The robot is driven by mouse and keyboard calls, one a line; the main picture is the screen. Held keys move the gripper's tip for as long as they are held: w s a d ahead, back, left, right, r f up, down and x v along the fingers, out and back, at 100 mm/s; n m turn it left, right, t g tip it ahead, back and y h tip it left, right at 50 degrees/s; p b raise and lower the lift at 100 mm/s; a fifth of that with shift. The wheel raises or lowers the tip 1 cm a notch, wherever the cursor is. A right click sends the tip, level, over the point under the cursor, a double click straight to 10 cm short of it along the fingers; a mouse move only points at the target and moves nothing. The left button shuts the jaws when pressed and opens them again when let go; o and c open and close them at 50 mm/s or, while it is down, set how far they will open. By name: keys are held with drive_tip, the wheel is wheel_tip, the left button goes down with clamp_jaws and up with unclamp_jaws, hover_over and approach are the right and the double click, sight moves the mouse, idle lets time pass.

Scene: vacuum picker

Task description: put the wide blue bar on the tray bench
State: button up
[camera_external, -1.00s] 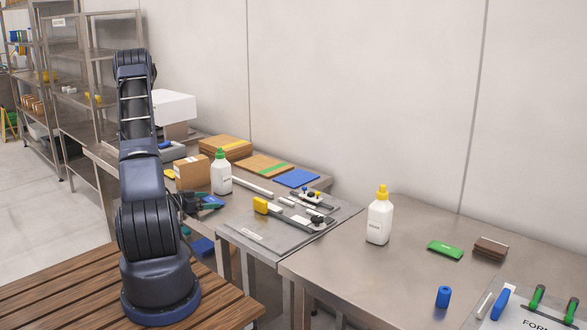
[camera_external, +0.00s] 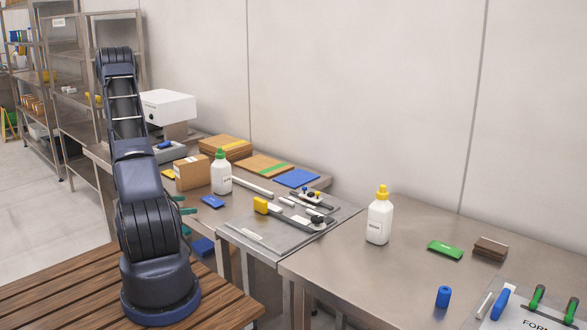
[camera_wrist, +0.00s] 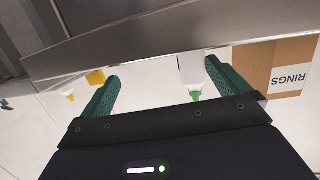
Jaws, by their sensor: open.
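A short blue bar (camera_external: 212,201), likely the wide one, lies flat on the left steel bench (camera_external: 243,200), near its front edge. It is left of the grey tray-like plate (camera_external: 262,240) and in front of the green-capped bottle (camera_external: 221,172). My gripper (camera_external: 186,206) is left of the bar, apart from it, mostly hidden behind my arm. Its green fingers are spread and empty in the wrist view (camera_wrist: 162,74). That view looks past the bench edge and does not show the bar. No bench is readably marked as the tray bench.
A cardboard box (camera_external: 192,172) marked RINGS in the wrist view (camera_wrist: 285,72) stands behind the bar.

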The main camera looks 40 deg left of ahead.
drive_tip(key=w+r+g+y, duration=0.1)
drive_tip(key=w+r, duration=0.2)
drive_tip(key=w+r+m+g+y, duration=0.1)
drive_tip(key=w+r, duration=0.3)
drive_tip(key=shift+a+g, duration=0.15)
drive_tip(key=shift+g, duration=0.25)
drive_tip(key=w+d+r+g+y, duration=0.1)
drive_tip(key=w+d+r+y, duration=0.15)
drive_tip(key=r, duration=0.35)
drive_tip(key=w+d+r+g+y, duration=0.1)
drive_tip(key=w+d+r, duration=0.25)
drive_tip(key=r, duration=0.35)
drive_tip(key=s+d+r+n+g+y, duration=0.2)
drive_tip(key=d+r+n+g, duration=0.1)
drive_tip(key=d+r, duration=0.95)
drive_tip(key=s+d+r+g+h, duration=0.1)
drive_tip(key=s+d+r+h, duration=0.1)
drive_tip(key=s+d, duration=0.9)
drive_tip(key=s+d+r+g+h, duration=0.2)
drive_tip(key=s+d+r, duration=0.3)
drive_tip(key=s+d, duration=0.5)
drive_tip(key=d, duration=0.4)
drive_tip(key=shift+s, duration=0.4)
